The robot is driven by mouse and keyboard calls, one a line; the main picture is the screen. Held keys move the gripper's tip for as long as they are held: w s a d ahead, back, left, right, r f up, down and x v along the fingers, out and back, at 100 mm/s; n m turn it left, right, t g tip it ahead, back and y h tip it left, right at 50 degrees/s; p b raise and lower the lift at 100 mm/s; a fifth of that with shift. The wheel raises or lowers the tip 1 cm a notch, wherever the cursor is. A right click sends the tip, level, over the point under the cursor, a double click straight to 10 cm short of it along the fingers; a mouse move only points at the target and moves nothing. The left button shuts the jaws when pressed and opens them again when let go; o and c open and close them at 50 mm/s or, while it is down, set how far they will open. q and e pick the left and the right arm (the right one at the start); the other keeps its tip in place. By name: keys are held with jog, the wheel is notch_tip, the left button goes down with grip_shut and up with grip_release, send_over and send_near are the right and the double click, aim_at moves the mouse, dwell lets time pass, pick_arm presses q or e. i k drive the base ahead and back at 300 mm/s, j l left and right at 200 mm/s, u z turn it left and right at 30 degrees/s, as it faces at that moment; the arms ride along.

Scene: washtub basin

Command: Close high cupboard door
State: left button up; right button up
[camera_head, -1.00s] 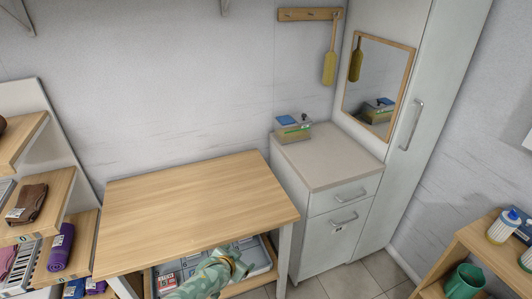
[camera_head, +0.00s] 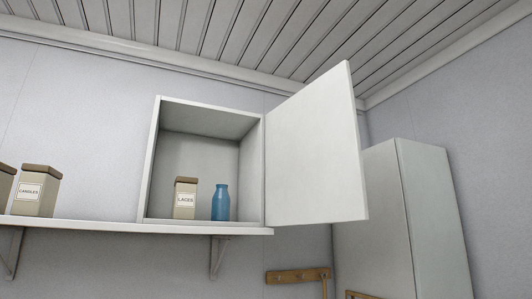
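The high cupboard (camera_head: 203,116) is a white box on the wall, standing at the right end of a white shelf. Its door (camera_head: 315,150) is hinged on the cupboard's right side and stands wide open, swung out to the right. Inside the cupboard are a beige canister labelled "LACES" (camera_head: 185,199) and a blue bottle (camera_head: 220,203). Both stand on the cupboard floor, clear of the door. Neither of my grippers is in view.
The white shelf (camera_head: 90,224) runs left on brackets and bears beige canisters (camera_head: 37,191). A tall white cabinet (camera_head: 400,210) stands right of the door. A wooden hook rail (camera_head: 298,276) hangs below. The sloped plank ceiling (camera_head: 250,38) is close above.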

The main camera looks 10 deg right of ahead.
aim_at(315, 175)
jog(key=i+l+u, duration=0.3)
jog(key=l+u, duration=0.15)
jog(key=l, duration=0.15)
jog(key=i+l+u, duration=0.2)
jog(key=l+u, duration=0.25)
jog(key=l, duration=0.15)
